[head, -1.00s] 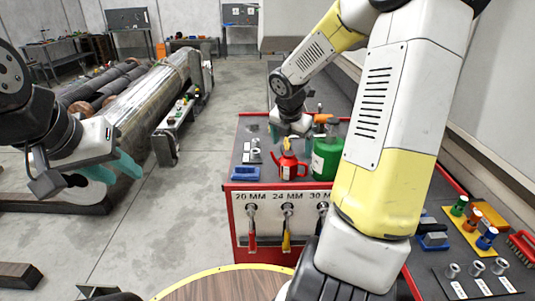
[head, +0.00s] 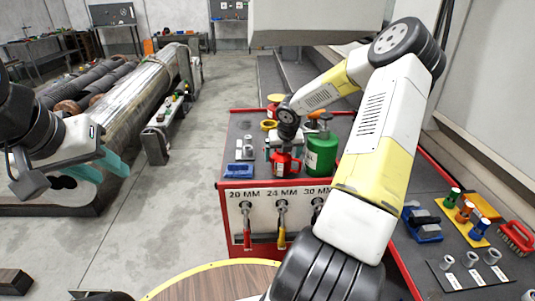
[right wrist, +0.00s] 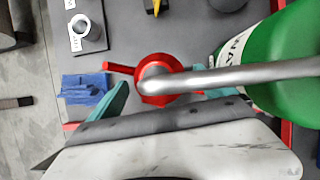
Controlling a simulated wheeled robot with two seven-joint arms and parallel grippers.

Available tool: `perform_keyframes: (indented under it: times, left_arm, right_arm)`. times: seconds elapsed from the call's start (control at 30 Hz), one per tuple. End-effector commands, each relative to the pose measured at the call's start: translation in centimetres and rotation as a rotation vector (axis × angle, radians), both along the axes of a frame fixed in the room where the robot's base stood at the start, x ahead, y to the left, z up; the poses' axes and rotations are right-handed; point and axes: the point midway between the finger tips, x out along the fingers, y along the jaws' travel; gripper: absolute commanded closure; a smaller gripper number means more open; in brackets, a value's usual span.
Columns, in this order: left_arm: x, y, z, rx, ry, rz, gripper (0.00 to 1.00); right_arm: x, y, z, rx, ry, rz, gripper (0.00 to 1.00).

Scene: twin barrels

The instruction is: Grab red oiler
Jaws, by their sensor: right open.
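The red oiler (head: 283,164) stands on the grey top of the red tool cart, partly hidden in the head view by my right gripper (head: 284,147). In the right wrist view the oiler (right wrist: 152,68) shows its round red body, with a silver tube crossing over it. My right gripper (right wrist: 162,97) is open, with one teal finger to the left of the oiler and the other to its right, partly hidden behind the tube. I cannot tell whether they touch it. My left gripper (head: 100,165) is open and empty, away at the left.
A green canister (head: 321,154) stands close to the right of the oiler. A blue block (head: 238,171) lies to its left. Tools hang on the cart's front (head: 262,205). Sockets and a brush (head: 515,238) lie on the right bench.

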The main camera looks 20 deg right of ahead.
Motion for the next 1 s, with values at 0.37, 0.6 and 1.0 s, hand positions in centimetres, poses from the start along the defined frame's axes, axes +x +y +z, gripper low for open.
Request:
perform_keyframes:
  times: [0.37,0.6,1.0]
  left_arm:
    - [0.0,0.0,0.0,0.0,0.0,0.0,0.64]
    - [0.0,0.0,0.0,0.0,0.0,0.0,0.64]
    - [0.0,0.0,0.0,0.0,0.0,0.0,0.64]
  right_arm:
    - [0.33,-0.09,-0.71,-0.001,-0.001,0.0,0.16]
    - [0.3,-0.07,-0.72,-0.001,0.0,-0.001,0.63]
    - [0.31,-0.08,-0.57,-0.001,-0.001,-0.001,0.88]
